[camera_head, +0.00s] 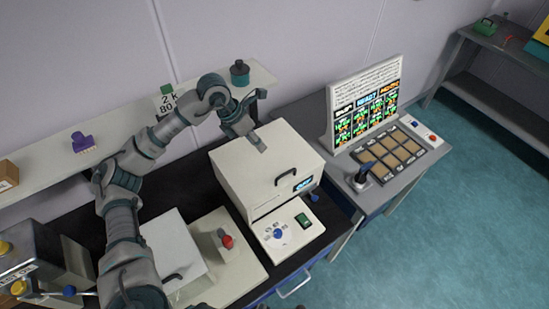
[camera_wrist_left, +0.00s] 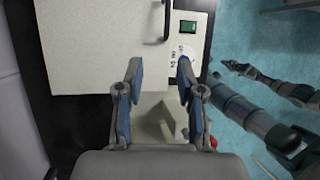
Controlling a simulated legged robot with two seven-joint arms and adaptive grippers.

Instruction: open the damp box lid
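Two white boxes with black handles are in view, and I cannot tell for certain which is the damp box. The larger white box (camera_head: 262,168) has a closed top, a blue label and a front control panel; it also fills the top of the left wrist view (camera_wrist_left: 95,45). The smaller white box (camera_head: 172,240) stands to its left, partly behind my arm. My left gripper (camera_head: 261,121) is open and empty above the back left of the larger box, apart from both handles; its fingers are spread in the wrist view (camera_wrist_left: 160,75). My right gripper (camera_wrist_left: 232,69) is small there, its opening unclear.
A beige block with a red knob (camera_head: 227,241) stands between the boxes. A wall shelf (camera_head: 120,125) holds a purple item and a teal container (camera_head: 239,73). Floor on the right is clear.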

